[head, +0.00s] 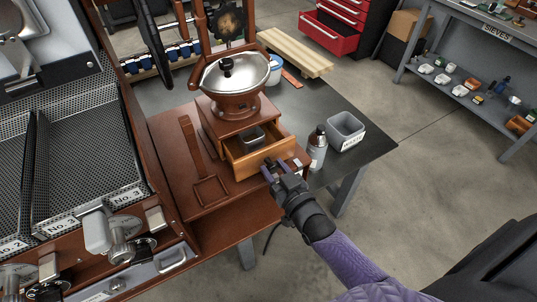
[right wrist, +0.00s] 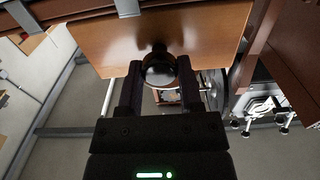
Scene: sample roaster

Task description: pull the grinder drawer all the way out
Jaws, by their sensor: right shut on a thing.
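The grinder (head: 233,85), with a brown body and a silver domed top, stands on a wooden box base on the brown bench. Its wooden drawer (head: 258,158) is pulled partly out toward me, and a small grey container (head: 251,138) sits inside it. My right gripper (head: 268,168) is at the drawer front. In the right wrist view its two fingers stand on either side of the dark round knob (right wrist: 160,70) on the drawer front (right wrist: 190,35), shut on it. My left gripper is not in view.
A grey bottle (head: 317,148) and a labelled grey bin (head: 346,130) stand to the right of the drawer. Sample trays (head: 80,160) fill the left side. Open floor lies beyond the table's right edge.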

